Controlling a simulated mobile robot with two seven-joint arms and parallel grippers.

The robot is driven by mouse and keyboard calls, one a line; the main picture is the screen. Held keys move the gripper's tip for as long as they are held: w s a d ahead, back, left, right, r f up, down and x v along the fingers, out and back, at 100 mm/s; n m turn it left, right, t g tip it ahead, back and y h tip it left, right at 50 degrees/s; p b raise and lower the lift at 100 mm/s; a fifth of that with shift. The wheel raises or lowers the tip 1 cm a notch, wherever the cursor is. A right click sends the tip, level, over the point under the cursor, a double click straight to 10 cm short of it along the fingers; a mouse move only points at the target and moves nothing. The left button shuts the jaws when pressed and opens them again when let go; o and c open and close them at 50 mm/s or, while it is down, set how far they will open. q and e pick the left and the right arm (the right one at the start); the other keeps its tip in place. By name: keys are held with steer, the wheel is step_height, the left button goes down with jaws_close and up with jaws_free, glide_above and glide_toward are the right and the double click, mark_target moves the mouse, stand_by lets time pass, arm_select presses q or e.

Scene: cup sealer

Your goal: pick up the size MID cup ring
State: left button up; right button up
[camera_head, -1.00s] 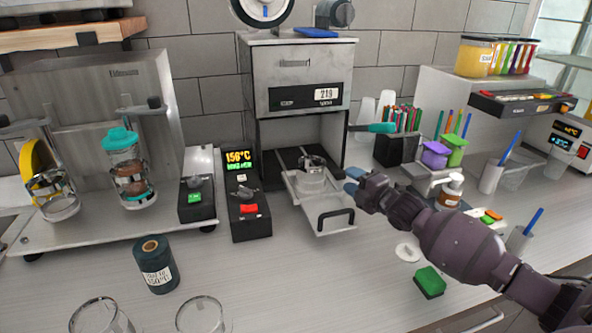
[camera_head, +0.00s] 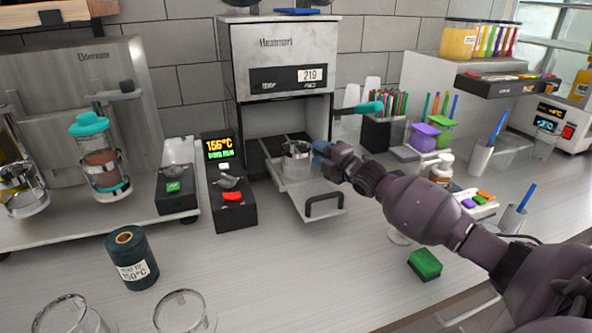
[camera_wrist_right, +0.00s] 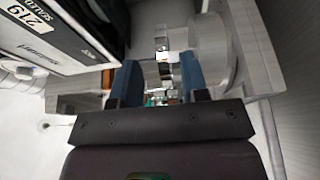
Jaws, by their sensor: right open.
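A shiny metal cup ring (camera_head: 297,152) sits on the pulled-out tray (camera_head: 318,190) of the sealing machine (camera_head: 285,65). I cannot read a size mark on it. My right gripper (camera_head: 318,156) is at the ring's right side, with its blue fingers close to it. In the right wrist view, the two blue fingers (camera_wrist_right: 160,82) stand apart, with shiny metal showing between and beyond them. I cannot tell whether they touch the ring. My left gripper is not in view.
A temperature control box (camera_head: 228,190) stands left of the tray. A dark labelled roll (camera_head: 132,258) and clear cups (camera_head: 185,312) are in front. A green sponge block (camera_head: 425,264) lies at the right. The counter before the tray is mostly clear.

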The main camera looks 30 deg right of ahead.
steer(key=shift+w+a+f+b, duration=0.1)
steer(key=shift+w+f+b, duration=0.1)
steer(key=shift+w+b, duration=0.25)
steer(key=shift+w+a+f+b, duration=0.1)
steer(key=shift+w+f+b, duration=0.1)
steer(key=shift+w, duration=0.4)
steer(key=shift+w+r+b, duration=0.15)
steer(key=shift+w+b, duration=0.15)
steer(key=shift+w, duration=0.35)
steer(key=shift+r, duration=0.1)
steer(key=shift+c, duration=0.3)
jaws_close()
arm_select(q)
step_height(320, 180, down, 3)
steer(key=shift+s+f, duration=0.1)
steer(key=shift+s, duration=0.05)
